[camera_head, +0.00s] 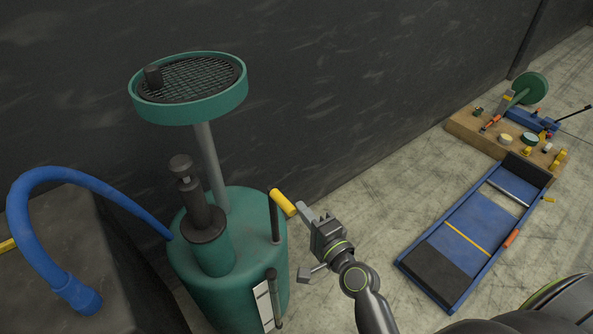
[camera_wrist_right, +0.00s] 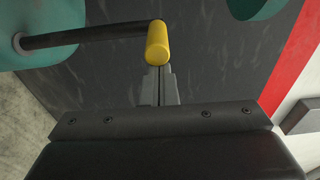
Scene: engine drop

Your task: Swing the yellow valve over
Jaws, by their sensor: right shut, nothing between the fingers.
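The yellow valve handle (camera_head: 284,202) sits at the top of a dark upright rod on the green oil drain tank (camera_head: 235,275). In the right wrist view the yellow handle (camera_wrist_right: 158,43) is at the end of a dark rod, just beyond my fingertips. My right gripper (camera_head: 308,212) is beside the yellow handle, on its right. Its fingers (camera_wrist_right: 158,82) are shut with nothing between them, their tips close to the handle. Whether they touch it I cannot tell. My left gripper is not in view.
The tank carries a green mesh-topped drain pan (camera_head: 190,85) on a grey pole. A blue hose (camera_head: 75,172) arches over a dark block at left. A dark wall stands behind. A blue creeper (camera_head: 470,235) and a wooden board with tools (camera_head: 480,137) lie at right.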

